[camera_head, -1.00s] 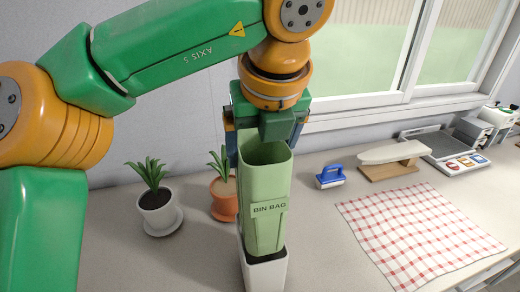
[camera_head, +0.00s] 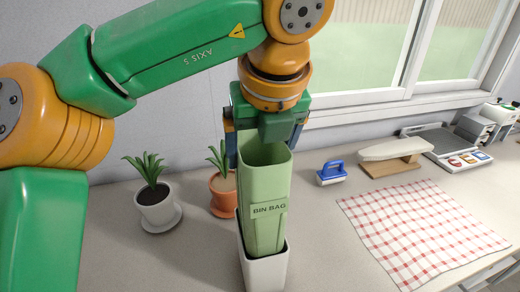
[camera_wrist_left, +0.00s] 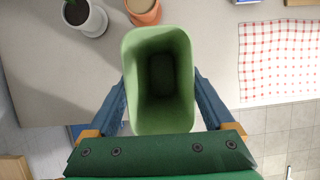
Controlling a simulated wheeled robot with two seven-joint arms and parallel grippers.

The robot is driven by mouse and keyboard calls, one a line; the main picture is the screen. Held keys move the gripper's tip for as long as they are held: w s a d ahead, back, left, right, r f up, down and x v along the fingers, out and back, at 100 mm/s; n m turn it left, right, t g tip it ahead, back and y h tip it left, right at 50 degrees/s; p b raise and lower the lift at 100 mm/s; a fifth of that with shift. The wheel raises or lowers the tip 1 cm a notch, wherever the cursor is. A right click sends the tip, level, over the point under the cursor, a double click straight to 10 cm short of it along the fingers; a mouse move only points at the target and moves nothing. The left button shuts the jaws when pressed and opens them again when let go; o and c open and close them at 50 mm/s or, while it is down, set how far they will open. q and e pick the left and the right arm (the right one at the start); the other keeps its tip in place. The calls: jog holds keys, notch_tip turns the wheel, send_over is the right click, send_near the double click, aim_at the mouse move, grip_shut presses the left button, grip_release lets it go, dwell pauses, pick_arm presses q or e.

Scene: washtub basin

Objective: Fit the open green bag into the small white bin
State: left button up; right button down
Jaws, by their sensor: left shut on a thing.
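The green bag (camera_head: 264,185), labelled BIN BAG, stands upright with its mouth open at the top. My left gripper (camera_head: 264,146) is shut on it near the mouth, one finger on each side. In the left wrist view I look down into the open bag (camera_wrist_left: 160,118), between the fingers of my left gripper (camera_wrist_left: 159,84). The small white bin (camera_head: 264,274) is right below, and the bag's lower end is inside its mouth. The bag's bottom is hidden by the bin's front wall. My right gripper is in neither view.
A plant in a white pot (camera_head: 156,211) and one in a terracotta pot (camera_head: 223,198) stand left of the bin. A blue brush (camera_head: 330,174), a small ironing board (camera_head: 392,149) and a red checked cloth (camera_head: 420,232) are to the right on the counter.

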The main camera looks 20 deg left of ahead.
aim_at(264, 205)
pick_arm(q)
jog(key=shift+f+b, duration=7.2)
jog(key=shift+f, duration=0.3)
jog(key=o, duration=1.5)
jog(key=shift+r, duration=0.15)
jog(key=p+v, duration=0.2)
jog(key=v, duration=0.4)
jog(key=shift+r, duration=0.25)
jog(key=shift+s+d+r, duration=0.15)
jog(key=shift+s+r, duration=0.1)
jog(key=shift+w+f, duration=0.1)
